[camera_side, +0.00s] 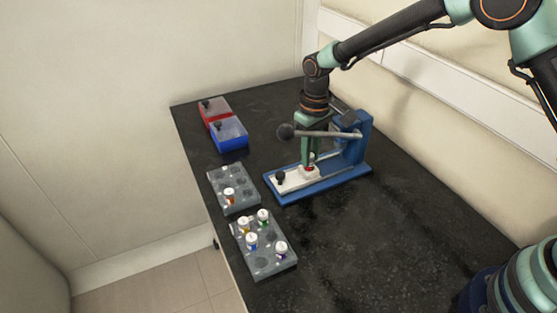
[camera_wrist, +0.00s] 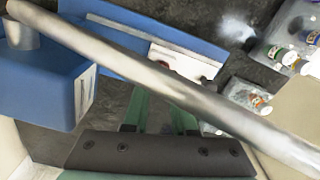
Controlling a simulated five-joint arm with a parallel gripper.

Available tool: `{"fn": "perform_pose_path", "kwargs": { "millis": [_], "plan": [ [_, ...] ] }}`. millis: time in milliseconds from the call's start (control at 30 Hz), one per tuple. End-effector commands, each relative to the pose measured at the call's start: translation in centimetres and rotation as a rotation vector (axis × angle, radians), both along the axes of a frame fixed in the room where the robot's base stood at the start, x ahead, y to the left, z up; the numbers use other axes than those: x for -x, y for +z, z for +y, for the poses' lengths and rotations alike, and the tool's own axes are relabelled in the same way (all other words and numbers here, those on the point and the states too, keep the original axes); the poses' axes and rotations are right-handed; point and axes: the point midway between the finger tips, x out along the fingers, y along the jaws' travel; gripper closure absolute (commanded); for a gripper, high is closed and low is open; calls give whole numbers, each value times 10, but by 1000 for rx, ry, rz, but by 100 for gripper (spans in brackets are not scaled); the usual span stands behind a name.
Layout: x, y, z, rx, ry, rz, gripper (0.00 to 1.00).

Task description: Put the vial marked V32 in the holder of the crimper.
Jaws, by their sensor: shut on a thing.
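The crimper (camera_side: 358,140) has a blue base and upright, a grey lever with a dark knob, and a white sliding holder (camera_side: 293,184). My gripper (camera_side: 308,158) points down beside the lever, over the inner end of the holder. It is shut on a small vial (camera_side: 309,168) with a reddish part, low at the holder; I cannot tell whether the vial is seated. Its marking cannot be read. In the wrist view the lever crosses in front of my green fingers (camera_wrist: 160,118) and hides the held vial; the white holder (camera_wrist: 186,62) shows beyond.
A grey rack (camera_side: 270,262) with several capped vials and another rack (camera_side: 240,205) with one vial stand left of the crimper. A red box (camera_side: 214,107) and a blue box (camera_side: 229,133) are behind them. The black table's right front is clear.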

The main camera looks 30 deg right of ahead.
Motion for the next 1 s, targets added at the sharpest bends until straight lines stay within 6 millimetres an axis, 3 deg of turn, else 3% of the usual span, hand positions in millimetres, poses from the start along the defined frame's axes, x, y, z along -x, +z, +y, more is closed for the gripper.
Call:
{"fn": "perform_pose_path", "kwargs": {
  "millis": [633, 667, 700, 733, 967, 1000],
  "plan": [
    [0, -10, 0, 0, 0, 1, 100],
    [0, -10, 0, 0, 0, 0, 64],
    [0, -10, 0, 0, 0, 0, 48],
    [0, -10, 0, 0, 0, 0, 40],
    [0, -9, 0, 0, 0, 0, 40],
    [0, -9, 0, 0, 0, 0, 25]
  ]
}}
